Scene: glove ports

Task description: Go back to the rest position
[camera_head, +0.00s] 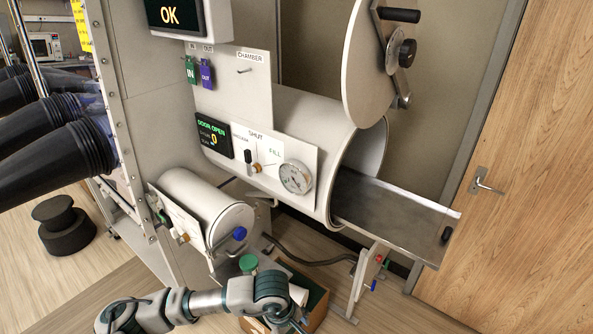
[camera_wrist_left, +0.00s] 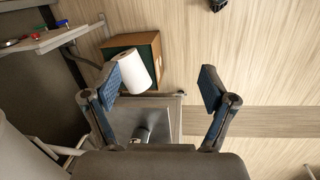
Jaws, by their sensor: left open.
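My left arm comes in low at the bottom of the head view. Its wrist (camera_head: 262,290) is near the bottom edge, and its fingers are barely visible there. In the left wrist view my left gripper (camera_wrist_left: 168,85) is open, with its two blue-padded fingers wide apart and nothing between them. It points toward the floor area by a box (camera_wrist_left: 150,43) with a white roll (camera_wrist_left: 130,68). My right gripper is in neither view.
The large chamber (camera_head: 285,118) has its round door (camera_head: 375,60) open and a metal tray (camera_head: 390,215) extending right. A small cylinder (camera_head: 205,200) sits below. Black gloves (camera_head: 50,160) stick out at left. A wooden door (camera_head: 540,170) stands at right. Floor shows at lower right.

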